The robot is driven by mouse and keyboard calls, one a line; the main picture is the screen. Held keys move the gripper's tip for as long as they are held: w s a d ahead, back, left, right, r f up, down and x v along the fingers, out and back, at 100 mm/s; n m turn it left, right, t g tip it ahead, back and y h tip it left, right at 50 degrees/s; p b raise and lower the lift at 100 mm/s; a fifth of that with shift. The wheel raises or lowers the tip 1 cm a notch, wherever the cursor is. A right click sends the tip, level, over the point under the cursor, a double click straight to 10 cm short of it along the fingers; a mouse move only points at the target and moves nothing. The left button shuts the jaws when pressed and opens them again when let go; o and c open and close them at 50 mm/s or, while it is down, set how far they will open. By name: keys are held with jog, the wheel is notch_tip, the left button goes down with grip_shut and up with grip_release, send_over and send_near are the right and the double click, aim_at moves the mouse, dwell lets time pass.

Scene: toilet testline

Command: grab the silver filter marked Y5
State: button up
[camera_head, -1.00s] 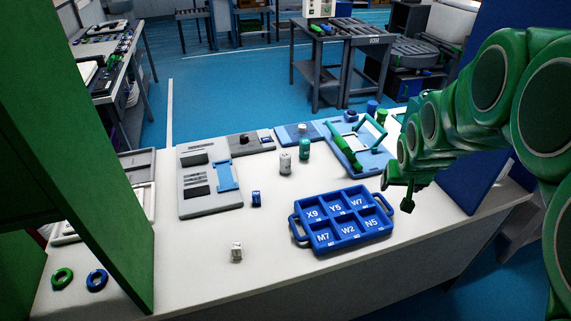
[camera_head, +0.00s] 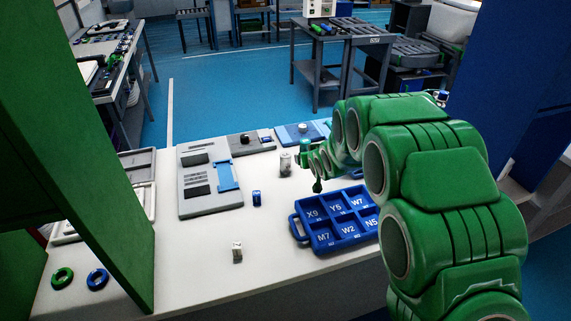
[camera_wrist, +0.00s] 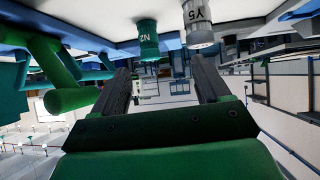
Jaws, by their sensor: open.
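The silver filter marked Y5 (camera_wrist: 199,25) shows at the top of the wrist view, its label readable. In the head view it stands upright on the white table (camera_head: 285,163), just left of my gripper (camera_head: 310,162). My gripper (camera_wrist: 162,80) is open and empty. Its two dark fingers point towards the filters, with Y5 in line with the right finger and beyond its tip. A green filter marked N2 (camera_wrist: 148,40) stands beside Y5, nearer the middle between the fingers.
The blue tray (camera_head: 318,252) with labelled compartments, one marked Y5, lies in front of my arm, its right end hidden. A small blue part (camera_head: 256,198) and a white part (camera_head: 237,252) stand left of it. A grey fixture board (camera_head: 207,200) lies further left.

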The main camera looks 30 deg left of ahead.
aim_at(287, 158)
jog(key=shift+n+y, duration=0.5)
jog(key=shift+y, duration=0.4)
jog(key=a+f, duration=0.1)
jog(key=a, duration=0.1)
jog(key=a+f, duration=0.1)
jog(key=a, duration=0.1)
jog(key=s+a+f, duration=0.1)
jog(key=a, duration=0.2)
jog(key=shift+x, duration=2.3)
jog(key=shift+w+a+f, duration=0.35)
jog(key=shift+w+a, duration=0.05)
jog(key=shift+w, duration=0.15)
jog(key=shift+x, duration=0.85)
jog(key=c, duration=1.1)
